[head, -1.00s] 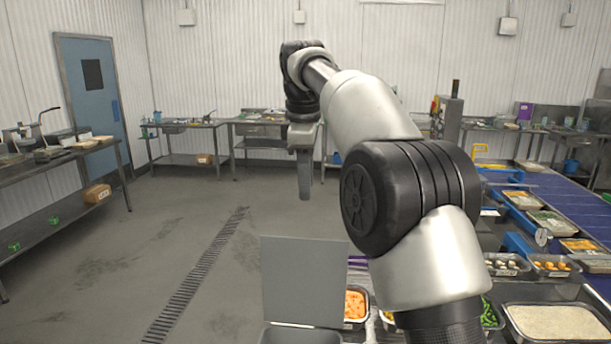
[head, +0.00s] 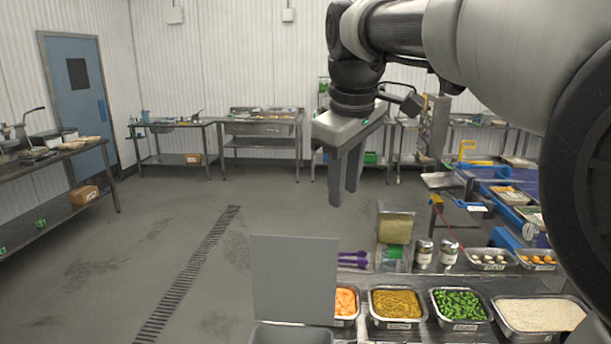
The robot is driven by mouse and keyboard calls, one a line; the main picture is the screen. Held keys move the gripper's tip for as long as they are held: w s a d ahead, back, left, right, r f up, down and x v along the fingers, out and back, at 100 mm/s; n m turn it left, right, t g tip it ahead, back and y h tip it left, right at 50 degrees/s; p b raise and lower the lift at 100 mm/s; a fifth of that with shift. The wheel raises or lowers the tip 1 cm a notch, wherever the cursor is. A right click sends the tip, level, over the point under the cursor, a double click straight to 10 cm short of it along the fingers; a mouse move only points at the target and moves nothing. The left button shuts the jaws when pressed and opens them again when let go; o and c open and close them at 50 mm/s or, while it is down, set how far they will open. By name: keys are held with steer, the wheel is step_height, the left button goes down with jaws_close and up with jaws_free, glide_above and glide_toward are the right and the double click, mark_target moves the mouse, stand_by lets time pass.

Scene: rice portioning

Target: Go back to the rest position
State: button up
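My gripper (head: 345,196) hangs in the upper middle of the head view with its fingers pointing down. Its two dark fingers stand apart, and nothing shows between them. It is in the air, above the level of the food trays and a little left of the clear container (head: 397,221). My arm comes in from the upper right and hides part of the right side.
Trays of orange food (head: 346,302), brown food (head: 396,303), green food (head: 459,304) and white rice (head: 541,315) line the counter. A grey upright lid (head: 294,279) stands left of them. Jars (head: 423,254) stand behind. Open floor (head: 160,240) lies left.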

steer(key=s+d+f+m+t, duration=0.1)
steer(key=s+d+f+m, duration=0.2)
steer(key=s, duration=0.7)
steer(key=s+d+f+m, duration=0.4)
steer(key=s+f+m, duration=0.2)
steer(key=s+f, duration=0.5)
steer(key=shift+d+f+m+t, duration=0.15)
steer(key=shift+f+m+t, duration=0.25)
